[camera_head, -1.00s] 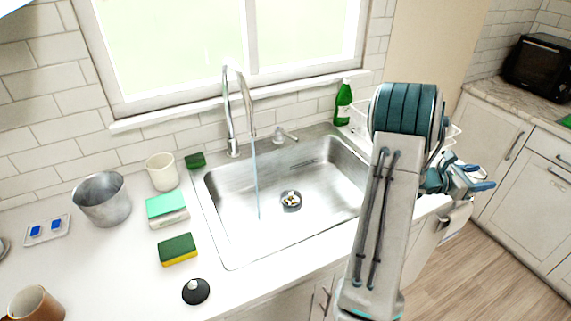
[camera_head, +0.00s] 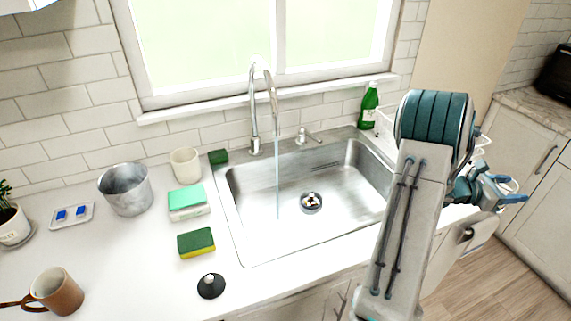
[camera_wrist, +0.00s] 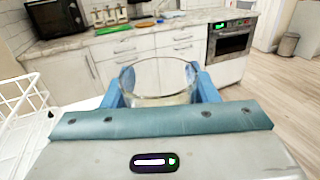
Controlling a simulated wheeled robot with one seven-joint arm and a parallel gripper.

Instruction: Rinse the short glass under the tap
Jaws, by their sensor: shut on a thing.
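The short glass (camera_wrist: 160,80) is clear and sits between the blue fingers of my gripper (camera_wrist: 162,92) in the wrist view. My gripper is shut on it. In the head view my gripper (camera_head: 508,190) is at the right, beyond the right end of the sink and apart from the tap. The glass is hard to make out there. The tap (camera_head: 254,112) is a tall curved metal spout at the back of the sink (camera_head: 345,205). A thin stream of water (camera_head: 278,180) falls from it into the basin. The tap handle (camera_head: 308,135) stands right of the spout.
A green bottle (camera_head: 369,106) stands behind the sink's right end, near a white rack (camera_wrist: 18,105). Left of the sink are sponges (camera_head: 196,242), a cup (camera_head: 186,166), a metal pot (camera_head: 126,189), a black stopper (camera_head: 211,286) and a brown mug (camera_head: 57,292). The basin holds only its drain (camera_head: 311,203).

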